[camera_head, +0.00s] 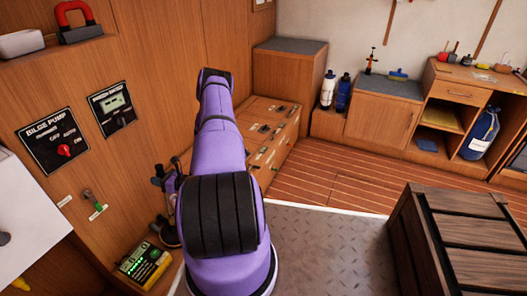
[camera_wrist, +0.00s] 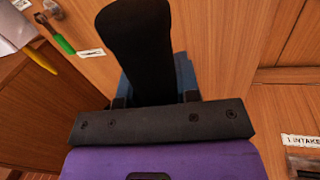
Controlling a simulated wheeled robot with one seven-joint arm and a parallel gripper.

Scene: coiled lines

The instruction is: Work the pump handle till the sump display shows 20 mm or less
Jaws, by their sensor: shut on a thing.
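A dark panel with a small pale screen (camera_head: 114,101), which looks like the sump display, is on the wooden wall at the left in the head view; its reading is too small to make out. In the wrist view my gripper (camera_wrist: 155,80) is shut on a thick black grip, which I take to be the pump handle (camera_wrist: 138,35). The handle stands up between the bluish fingers and hides much of them. In the head view my purple arm hides most of the gripper and handle; only dark parts show left of it.
A bilge pump panel (camera_head: 54,141) with a red knob is on the wall. A green-handled valve (camera_head: 93,201) sits below it. A yellow device (camera_head: 143,263) with green lights is at the lower left. A dark wooden crate (camera_head: 465,235) stands right; floor between is clear.

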